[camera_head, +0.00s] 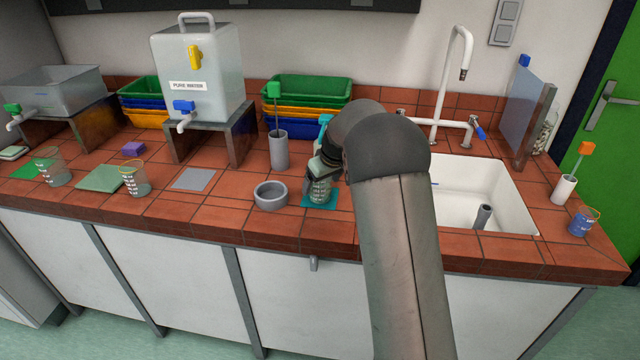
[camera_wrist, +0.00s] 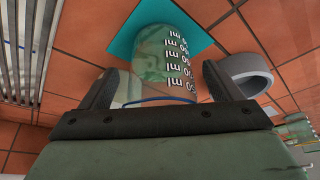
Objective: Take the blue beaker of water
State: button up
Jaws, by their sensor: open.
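A clear beaker (camera_wrist: 160,62) with a blue rim and white ml marks stands on a teal mat (camera_wrist: 126,42). In the head view the beaker (camera_head: 320,192) and the teal mat (camera_head: 333,203) are near the front of the bench, just left of my arm. My gripper (camera_wrist: 160,76) is open, with one finger on each side of the beaker. Contact between fingers and glass cannot be told. The gripper (camera_head: 325,165) is partly hidden by my arm in the head view. How full the beaker is cannot be told.
A grey bowl (camera_head: 271,195) stands close left of the beaker, with a grey cylinder (camera_head: 279,152) behind it. The sink (camera_head: 500,200) is to the right. An orange-rimmed beaker of blue liquid (camera_head: 583,222) stands at far right. Two other beakers (camera_head: 136,182) (camera_head: 52,168) stand left.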

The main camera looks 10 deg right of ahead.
jog(key=shift+w+a+r, duration=0.1)
jog(key=shift+w+a, duration=0.25)
jog(key=shift+w, duration=0.35)
jog(key=shift+w+f+p, duration=0.1)
jog(key=shift+f+p, duration=0.25)
jog(key=shift+f, duration=0.25)
jog(key=c, duration=1.2)
